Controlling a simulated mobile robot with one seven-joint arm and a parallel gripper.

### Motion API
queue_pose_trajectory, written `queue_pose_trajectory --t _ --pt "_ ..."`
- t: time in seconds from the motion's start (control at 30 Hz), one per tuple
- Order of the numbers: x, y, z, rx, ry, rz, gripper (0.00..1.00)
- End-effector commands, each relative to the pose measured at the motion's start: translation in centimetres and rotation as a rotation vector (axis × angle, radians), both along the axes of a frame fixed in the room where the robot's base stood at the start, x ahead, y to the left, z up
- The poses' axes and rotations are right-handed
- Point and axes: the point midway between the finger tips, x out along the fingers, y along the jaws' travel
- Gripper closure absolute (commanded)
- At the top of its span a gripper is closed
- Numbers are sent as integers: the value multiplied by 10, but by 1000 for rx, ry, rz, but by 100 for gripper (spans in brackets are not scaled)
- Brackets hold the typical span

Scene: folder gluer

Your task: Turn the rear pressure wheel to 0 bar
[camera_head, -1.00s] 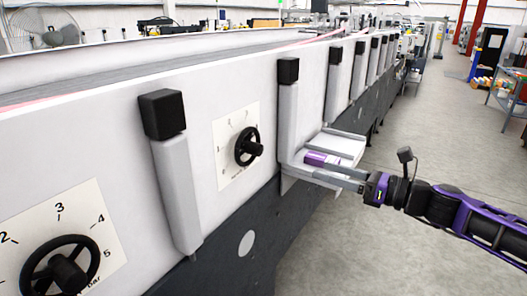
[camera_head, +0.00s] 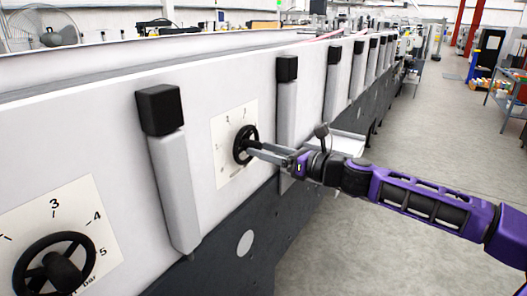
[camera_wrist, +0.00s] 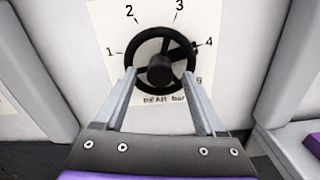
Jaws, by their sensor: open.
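The rear pressure wheel (camera_wrist: 160,36) is a black handwheel with a central hub, on a cream dial plate (camera_wrist: 110,40) marked 1 to 5 and "REAR bar". In the head view the wheel (camera_head: 240,135) is on the machine's side, partly covered by my gripper. My gripper (camera_wrist: 160,74) is open and empty. Its fingertips are on either side of the hub, over the lower part of the wheel in the picture. I cannot tell whether they touch it.
A second black handwheel (camera_head: 62,272) with its own dial plate is nearer, at lower left. White posts with black caps (camera_head: 160,110) (camera_head: 287,68) stand out on both sides of the rear wheel. A white shelf (camera_head: 342,145) is behind my gripper.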

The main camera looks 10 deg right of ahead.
Motion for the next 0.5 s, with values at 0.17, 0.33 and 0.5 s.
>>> queue_pose_trajectory --t 0.17,0.33,0.5 --pt "4 5 0 0 0 0 28" --pt "4 5 0 0 0 0 28" --pt "4 4 0 0 0 0 52"
